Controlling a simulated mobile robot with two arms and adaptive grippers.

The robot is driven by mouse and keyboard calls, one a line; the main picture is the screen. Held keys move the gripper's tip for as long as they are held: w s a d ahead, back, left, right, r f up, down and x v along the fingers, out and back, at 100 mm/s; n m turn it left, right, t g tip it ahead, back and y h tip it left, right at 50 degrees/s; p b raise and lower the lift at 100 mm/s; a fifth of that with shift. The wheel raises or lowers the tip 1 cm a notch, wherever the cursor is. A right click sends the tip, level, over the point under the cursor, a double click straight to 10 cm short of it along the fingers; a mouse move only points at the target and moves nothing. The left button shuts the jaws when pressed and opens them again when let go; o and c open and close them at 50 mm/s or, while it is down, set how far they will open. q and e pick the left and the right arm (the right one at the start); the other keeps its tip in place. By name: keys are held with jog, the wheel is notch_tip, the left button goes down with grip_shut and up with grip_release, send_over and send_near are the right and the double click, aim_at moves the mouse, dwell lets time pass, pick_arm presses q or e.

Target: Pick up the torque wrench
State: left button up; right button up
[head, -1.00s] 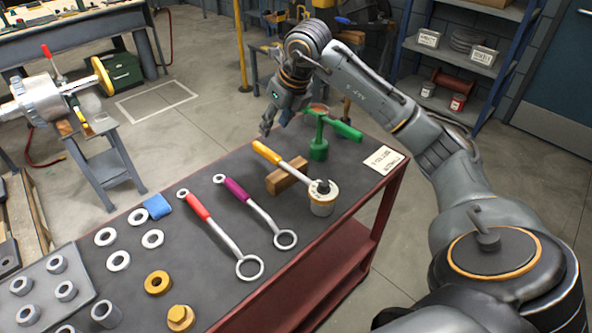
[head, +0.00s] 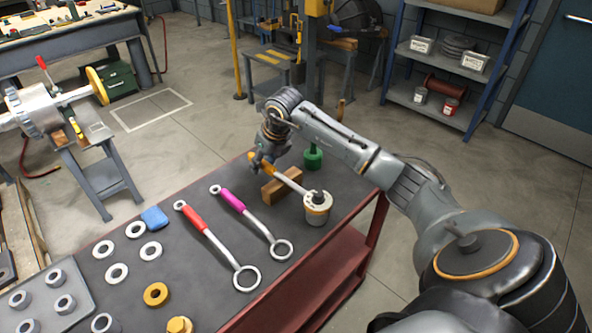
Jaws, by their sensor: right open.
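The torque wrench (head: 290,182) has an orange-yellow handle and a steel shaft. I cannot tell whether the fingers touch the handle. My left gripper is not in view.
A red-handled ring wrench (head: 219,246) and a magenta-handled one (head: 256,217) lie left of the pot. A green tool (head: 313,157) stands behind, mostly hidden by my arm. Several washers, a blue block (head: 154,218) and a metal plate (head: 37,305) fill the left side.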

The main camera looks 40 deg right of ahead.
jog(key=shift+w+f, duration=0.15)
jog(key=shift+f, duration=0.25)
jog(key=shift+c, duration=0.2)
grip_shut()
jog(key=shift+r, duration=0.1)
